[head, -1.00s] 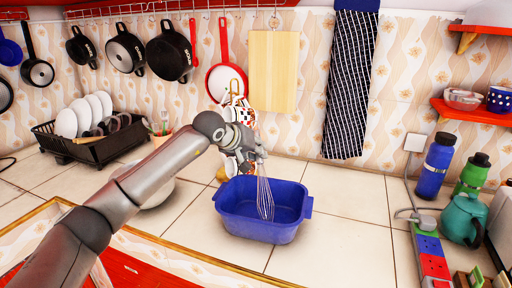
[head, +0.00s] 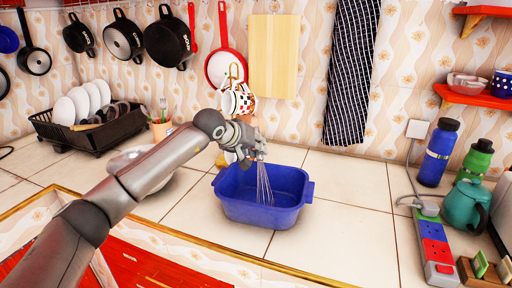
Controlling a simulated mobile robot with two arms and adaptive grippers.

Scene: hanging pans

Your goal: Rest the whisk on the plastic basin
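The blue plastic basin (head: 245,211) stands on the tiled counter in the middle of the head view. The wire whisk (head: 264,184) hangs down from my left gripper (head: 258,152), its wires inside the basin's outline. I cannot tell whether its tip touches the basin floor. My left gripper is above the basin's back part and appears shut on the whisk's handle, which is mostly hidden by the fingers. My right gripper is not in view.
A white bowl (head: 133,160) is partly behind my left arm. A dish rack (head: 62,136) is at left. A power strip (head: 434,249), a teal kettle (head: 463,207) and bottles (head: 437,152) are at right. Counter right of the basin is clear.

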